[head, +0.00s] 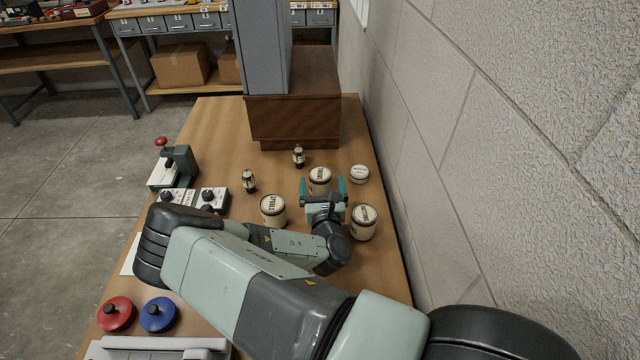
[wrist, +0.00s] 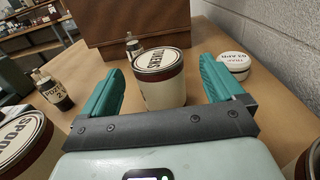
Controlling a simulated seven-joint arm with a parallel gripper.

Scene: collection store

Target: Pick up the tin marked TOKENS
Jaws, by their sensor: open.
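The tin marked TOKENS (wrist: 163,83) is a cream cylinder with a brown-rimmed, lettered lid. It stands upright on the table. In the head view the same tin (head: 319,180) is just beyond my gripper (head: 323,188). In the wrist view my gripper (wrist: 166,92) is open, with one teal finger on each side of the tin. Gaps show between the tin and both fingers. The tin's lower front is hidden behind the gripper's dark crossbar.
A tin lettered SPOO (head: 273,210) stands to the left and another tin (head: 363,222) to the right. A low round tin (head: 360,174) sits near the wall. Small dark bottles (head: 249,181) (head: 298,157) stand nearby. A brown wooden cabinet (head: 297,118) blocks the back.

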